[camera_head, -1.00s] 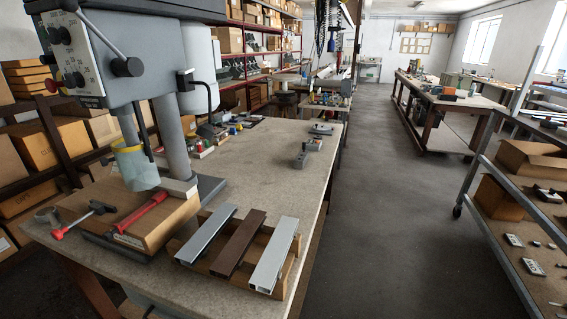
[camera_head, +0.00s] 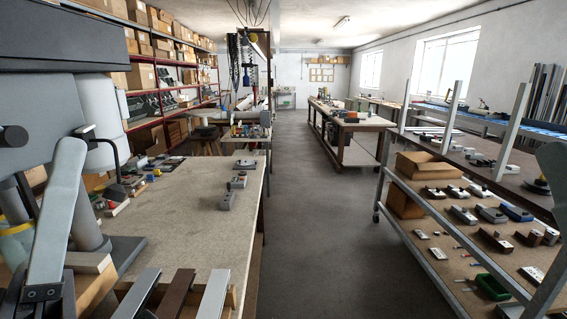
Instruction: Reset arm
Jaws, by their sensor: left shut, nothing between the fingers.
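My left arm comes down at the left edge, and my left gripper (camera_head: 42,298) is at the bottom left corner. It is shut and empty, partly cut off by the frame. It is left of three shutter profiles at the bottom edge: a grey one (camera_head: 138,294), a brown one (camera_head: 175,294) and a silver one (camera_head: 213,296). They lie side by side on a wooden rack (camera_head: 231,298), with their near ends out of frame. A link of my right arm shows at the right edge; its gripper is out of view.
A drill press (camera_head: 40,120) stands at the left of the workbench (camera_head: 190,205). Small grey parts (camera_head: 227,200) lie near the bench's right edge. A shelf cart (camera_head: 440,205) with boxes and small parts stands at the right. The aisle floor (camera_head: 315,220) between is clear.

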